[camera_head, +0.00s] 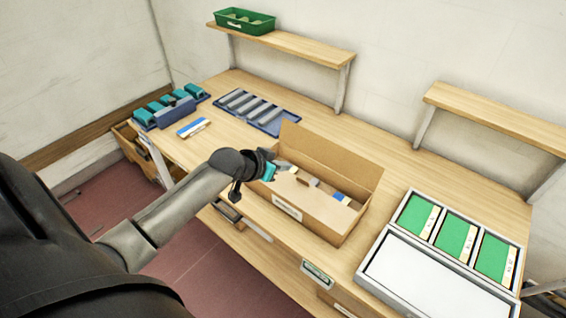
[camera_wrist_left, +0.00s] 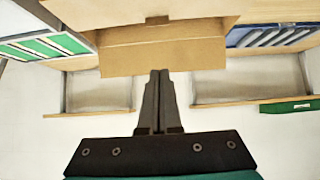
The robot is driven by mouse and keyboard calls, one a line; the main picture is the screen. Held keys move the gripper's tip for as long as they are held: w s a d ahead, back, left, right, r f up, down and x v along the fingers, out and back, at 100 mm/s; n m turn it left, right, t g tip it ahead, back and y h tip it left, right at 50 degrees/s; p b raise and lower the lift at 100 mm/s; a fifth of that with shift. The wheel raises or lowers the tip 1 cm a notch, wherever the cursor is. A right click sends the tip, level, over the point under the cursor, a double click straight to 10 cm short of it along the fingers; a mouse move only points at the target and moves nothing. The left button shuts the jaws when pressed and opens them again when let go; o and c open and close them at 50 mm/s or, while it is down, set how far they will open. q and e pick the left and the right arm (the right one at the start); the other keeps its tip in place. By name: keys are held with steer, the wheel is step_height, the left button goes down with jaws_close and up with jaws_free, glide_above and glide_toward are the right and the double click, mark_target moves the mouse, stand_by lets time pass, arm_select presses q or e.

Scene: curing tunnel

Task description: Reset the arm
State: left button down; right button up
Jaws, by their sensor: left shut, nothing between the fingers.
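My left arm (camera_head: 180,205) reaches in from the left in the head view. Its gripper (camera_head: 286,169) is at the left end of an open cardboard box (camera_head: 330,220), over or just inside its rim; the exact height is hard to tell. In the left wrist view the two dark fingers (camera_wrist_left: 159,73) are together with nothing between them. The cardboard box (camera_wrist_left: 165,55) shows beyond the fingertips there. A few small items, one blue and white (camera_head: 341,198), lie in the box. My right gripper is in neither view.
On the wooden table (camera_head: 215,150) are a blue tray with grey bars (camera_head: 287,121), a rack of teal blocks (camera_head: 150,119) and a case with green panels (camera_head: 377,266). Two wall shelves (camera_head: 290,43) stand behind, one with a green bin (camera_head: 262,27). Table between the left racks and box is mostly clear.

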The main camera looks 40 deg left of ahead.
arm_select(q)
steer(key=shift+s+r, duration=0.1)
steer(key=s+d+f+m+g, duration=0.2)
steer(key=s+d+f+g, duration=0.15)
steer(key=s+d, duration=0.65)
steer(key=s+d+r+g, duration=0.1)
steer(key=s+d, duration=0.2)
steer(key=s, duration=0.4)
steer(key=s+d+r+g, duration=0.1)
steer(key=s+d+g, duration=0.15)
steer(key=s, duration=0.45)
steer(key=s+f+b, duration=0.2)
steer(key=f+b, duration=0.4)
steer(key=f, duration=1.2)
steer(key=s+f+b, duration=0.2)
steer(key=f+b, duration=0.4)
steer(key=f, duration=1.2)
steer(key=s+a+f+g+b, duration=0.1)
steer(key=s+f+b, duration=0.3)
steer(key=s+f, duration=0.3)
steer(key=s+a+f+g+b, duration=0.1)
steer(key=s+f+b, duration=0.4)
steer(key=f, duration=0.9)
steer(key=shift+s+a+f+y+b, duration=0.15)
steer(key=shift+s+f+y+b, duration=0.15)
steer(key=shift+s, duration=0.85)
